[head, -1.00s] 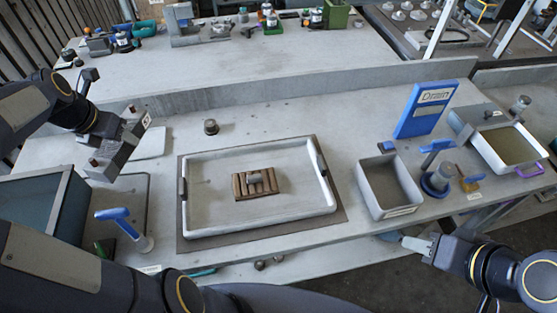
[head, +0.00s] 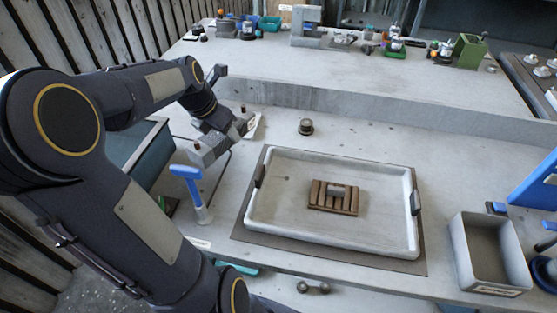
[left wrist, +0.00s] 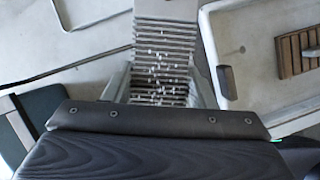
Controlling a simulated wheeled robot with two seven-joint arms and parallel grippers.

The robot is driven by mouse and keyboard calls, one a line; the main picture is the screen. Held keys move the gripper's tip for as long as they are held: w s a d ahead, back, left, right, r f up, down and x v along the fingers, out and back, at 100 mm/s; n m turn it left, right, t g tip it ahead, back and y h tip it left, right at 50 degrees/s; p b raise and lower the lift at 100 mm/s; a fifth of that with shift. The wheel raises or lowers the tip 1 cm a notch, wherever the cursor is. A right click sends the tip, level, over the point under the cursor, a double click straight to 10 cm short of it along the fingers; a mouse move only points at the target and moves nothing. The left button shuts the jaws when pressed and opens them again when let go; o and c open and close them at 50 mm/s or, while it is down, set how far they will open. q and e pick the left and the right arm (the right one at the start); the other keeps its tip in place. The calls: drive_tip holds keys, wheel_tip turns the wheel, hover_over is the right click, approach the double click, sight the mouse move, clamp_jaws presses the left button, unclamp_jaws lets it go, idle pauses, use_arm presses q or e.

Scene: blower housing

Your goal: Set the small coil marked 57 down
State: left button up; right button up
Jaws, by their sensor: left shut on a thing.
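My left gripper (head: 224,132) is shut on a grey, block-like coil (head: 208,152), above the left part of the bench. The coil has small brown stubs at its ends and a white label on its far end; I cannot read a number. In the left wrist view the coil (left wrist: 163,40) shows close, even ribs and many pale specks, between the fingers. Its underside is hidden, so I cannot tell whether it touches the bench. My right gripper is out of view.
A white tray (head: 262,207) on a dark mat holds a slatted wooden block (head: 333,204). A blue-handled tool (head: 190,185) stands near the coil. A dark bin (head: 140,150) is at left, a small knob (head: 306,127) behind the tray, a grey box (head: 462,250) at right.

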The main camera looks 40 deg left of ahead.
use_arm(q)
wheel_tip(320, 180, down, 10)
drive_tip(key=shift+r+b, duration=0.1)
drive_tip(key=shift+b, duration=0.25)
drive_tip(key=o, duration=1.3)
